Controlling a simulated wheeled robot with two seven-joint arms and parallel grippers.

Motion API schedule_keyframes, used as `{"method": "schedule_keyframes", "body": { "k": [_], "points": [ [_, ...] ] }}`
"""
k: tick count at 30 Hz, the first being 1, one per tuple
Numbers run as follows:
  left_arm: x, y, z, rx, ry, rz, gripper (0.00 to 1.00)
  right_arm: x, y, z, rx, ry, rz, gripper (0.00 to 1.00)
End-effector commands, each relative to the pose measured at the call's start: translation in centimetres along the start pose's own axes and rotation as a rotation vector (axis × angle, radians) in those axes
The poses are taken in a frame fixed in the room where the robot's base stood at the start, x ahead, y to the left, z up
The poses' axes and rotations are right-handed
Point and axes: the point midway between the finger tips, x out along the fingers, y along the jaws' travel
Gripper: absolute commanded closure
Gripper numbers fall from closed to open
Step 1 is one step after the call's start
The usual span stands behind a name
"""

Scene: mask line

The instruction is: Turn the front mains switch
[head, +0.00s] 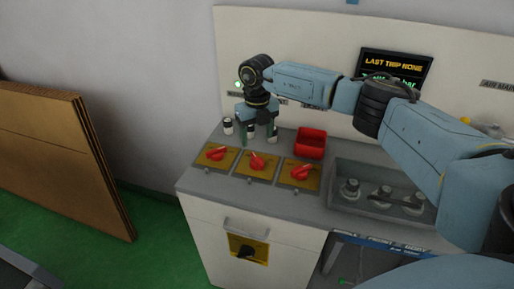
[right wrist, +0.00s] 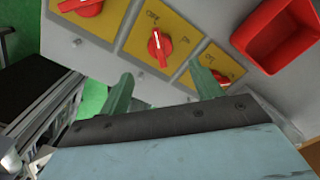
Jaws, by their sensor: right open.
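The front mains switch (head: 243,248) is a black rotary knob on a yellow plate, low on the white cabinet's front face. It does not show clearly in the right wrist view. My right gripper (head: 259,136) is above the back of the counter, fingers down, well above and behind that switch. Its two green fingers are apart with nothing between them, as the right wrist view (right wrist: 163,88) also shows. My left gripper is out of view.
Three red rotary knobs (head: 257,161) on yellow plates line the counter top. A red bin (head: 310,143), small white-and-black cylinders (head: 228,126) and a grey tray (head: 343,203) of round fittings are nearby. Cardboard sheets (head: 60,150) lean at left. A handle (head: 246,229) is above the switch.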

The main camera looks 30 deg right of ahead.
Motion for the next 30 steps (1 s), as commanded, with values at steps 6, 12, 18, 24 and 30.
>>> {"method": "schedule_keyframes", "body": {
  "k": [6,12,18,24,30],
  "points": [
    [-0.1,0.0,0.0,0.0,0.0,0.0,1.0,-3.2,0.0,0.0,-0.001,-0.001,-0.001,0.35],
    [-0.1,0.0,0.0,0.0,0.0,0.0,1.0,-3.9,0.0,0.0,-0.001,0.0,-0.001,0.35],
    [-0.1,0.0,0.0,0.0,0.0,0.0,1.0,-3.9,0.0,0.0,-0.001,0.0,0.0,0.35],
    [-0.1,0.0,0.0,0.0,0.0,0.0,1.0,-3.9,0.0,0.0,-0.001,0.0,0.0,0.35],
    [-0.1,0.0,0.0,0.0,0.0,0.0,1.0,-2.7,2.6,-0.1,-0.04,-0.017,0.074,0.35]
  ]
}}
